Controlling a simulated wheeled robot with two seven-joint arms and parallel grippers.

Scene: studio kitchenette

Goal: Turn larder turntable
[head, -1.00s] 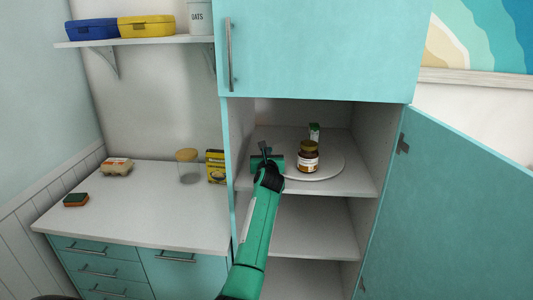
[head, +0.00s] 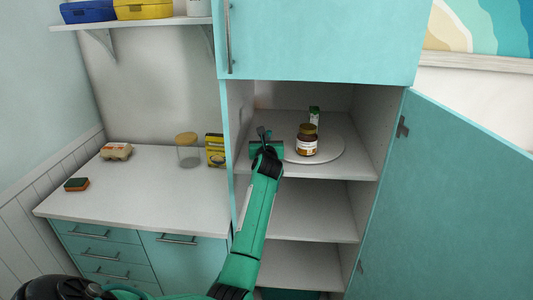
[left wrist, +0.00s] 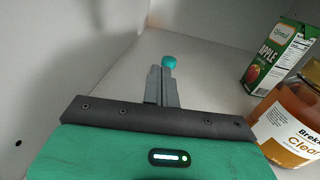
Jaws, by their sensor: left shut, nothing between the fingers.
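The larder turntable (head: 332,153) is a flat white disc on the larder's upper open shelf. On it stand an amber jar with a gold lid (head: 307,143) and, behind it, a small green-and-white carton (head: 314,116). In the left wrist view the carton reads apple (left wrist: 278,55) and the jar (left wrist: 293,122) is cut off at the right. My left gripper (head: 263,133) is shut and empty at the disc's left side, left of the jar. Its fingers (left wrist: 164,85) have a small teal round piece at their end; I cannot tell whether it belongs to them. Contact is unclear.
The larder door (head: 450,190) stands open at the right. The larder's left side wall (head: 228,160) is close to my left arm. Left of it, the counter (head: 130,190) holds a glass jar, a yellow box, an egg carton and a sponge. A lower shelf (head: 310,210) is bare.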

